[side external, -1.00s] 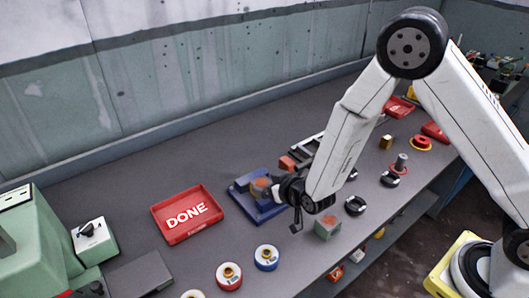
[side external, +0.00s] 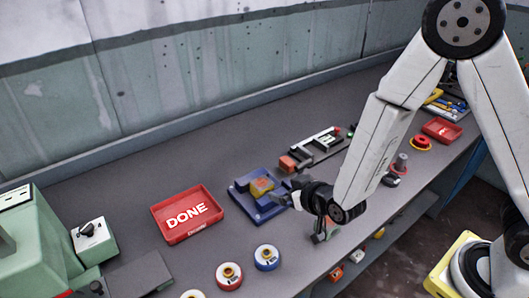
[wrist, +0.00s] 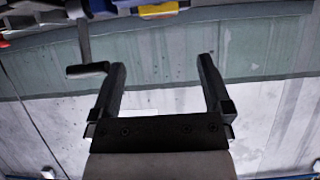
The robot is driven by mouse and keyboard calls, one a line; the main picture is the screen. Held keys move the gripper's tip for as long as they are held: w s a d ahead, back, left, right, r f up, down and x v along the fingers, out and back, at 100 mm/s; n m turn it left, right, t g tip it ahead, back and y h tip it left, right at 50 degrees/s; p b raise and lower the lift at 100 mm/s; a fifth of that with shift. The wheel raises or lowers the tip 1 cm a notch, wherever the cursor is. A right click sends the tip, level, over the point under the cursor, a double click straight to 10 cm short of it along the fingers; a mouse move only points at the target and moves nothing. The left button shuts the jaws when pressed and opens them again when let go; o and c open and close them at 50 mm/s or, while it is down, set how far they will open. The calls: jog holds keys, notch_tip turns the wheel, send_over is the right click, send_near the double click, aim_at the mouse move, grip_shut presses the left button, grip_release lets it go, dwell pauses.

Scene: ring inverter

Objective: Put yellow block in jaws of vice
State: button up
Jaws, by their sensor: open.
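The blue vice (side external: 252,207) stands on the bench right of the red DONE tray (side external: 186,214). The yellow block (side external: 262,186), with a reddish patch on top, sits between its grey jaws; whether both jaws touch it I cannot tell. My gripper (side external: 284,193) is just right of the vice, fingers pointing toward it, apart from the block. In the wrist view my gripper (wrist: 161,66) has its fingers spread with nothing between them. The crank handle (wrist: 88,69) shows by the left finger, and a yellow strip (wrist: 158,9) at the top edge looks like the block.
White rings with red (side external: 229,276) and blue (side external: 266,257) parts stand in front. Bench behind the DONE tray is clear.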

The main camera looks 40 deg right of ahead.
dwell(0.4)
jog(key=s+d+r+g, duration=0.5)
jog(key=s+d+g, duration=0.4)
jog(key=s+d, duration=0.2)
jog(key=shift+s+g, duration=0.3)
jog(key=shift+s, duration=0.35)
dwell(0.4)
